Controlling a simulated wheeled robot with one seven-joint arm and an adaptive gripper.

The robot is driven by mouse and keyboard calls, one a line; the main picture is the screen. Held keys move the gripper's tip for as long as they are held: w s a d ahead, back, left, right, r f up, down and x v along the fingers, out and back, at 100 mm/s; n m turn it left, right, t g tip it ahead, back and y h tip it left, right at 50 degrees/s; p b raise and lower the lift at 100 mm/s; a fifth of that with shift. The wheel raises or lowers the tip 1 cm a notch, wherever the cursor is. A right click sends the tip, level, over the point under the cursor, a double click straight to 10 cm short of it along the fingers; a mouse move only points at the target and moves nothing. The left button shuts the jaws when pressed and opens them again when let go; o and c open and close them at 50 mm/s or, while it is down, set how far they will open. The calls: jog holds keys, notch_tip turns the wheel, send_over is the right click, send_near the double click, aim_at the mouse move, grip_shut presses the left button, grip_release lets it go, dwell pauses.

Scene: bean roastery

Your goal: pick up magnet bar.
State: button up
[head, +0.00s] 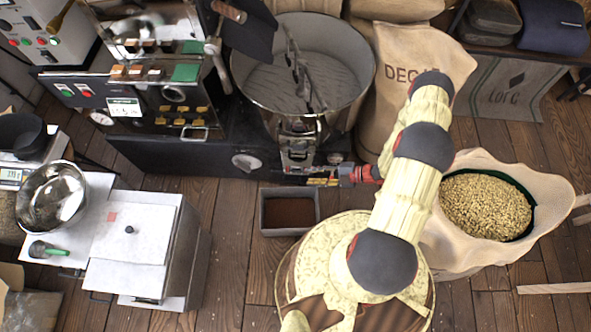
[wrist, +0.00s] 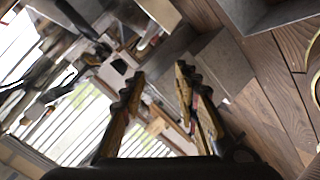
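I cannot make out a magnet bar for certain in either view. My gripper (head: 324,181) is low in front of the roaster's round cooling pan, beside the metal outlet (head: 298,150) below its front edge. In the wrist view my gripper (wrist: 156,76) has its two ridged fingers apart, with nothing visible between them. Beyond the fingertips are small pale and metal parts that are too unclear to name.
A grey bin (head: 264,228) with brown contents stands on the floor below my gripper. The steel cooling pan (head: 241,75) is behind it. An open sack of beans (head: 545,190) stands at right, a white cabinet (head: 130,235) at left. Wooden floor between bin and cabinet is clear.

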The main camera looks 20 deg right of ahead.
aim_at(298, 167)
jog(key=w+a+m, duration=0.1)
jog(key=w+m, duration=0.1)
jog(key=w+a+f+m+t+b, duration=0.1)
jog(key=w+m, duration=0.1)
jog(key=w+a+f+m+b, duration=0.1)
jog(key=w+m, duration=0.1)
jog(key=m, duration=0.1)
jog(key=shift+w+a+f, duration=0.1)
jog(key=shift+a+f, duration=0.1)
jog(key=shift+f, duration=0.05)
jog(key=shift+w+a+f+b, duration=0.15)
jog(key=shift+w+a+b, duration=0.2)
jog(key=shift+a, duration=0.15)
jog(key=c, duration=0.8)
grip_shut()
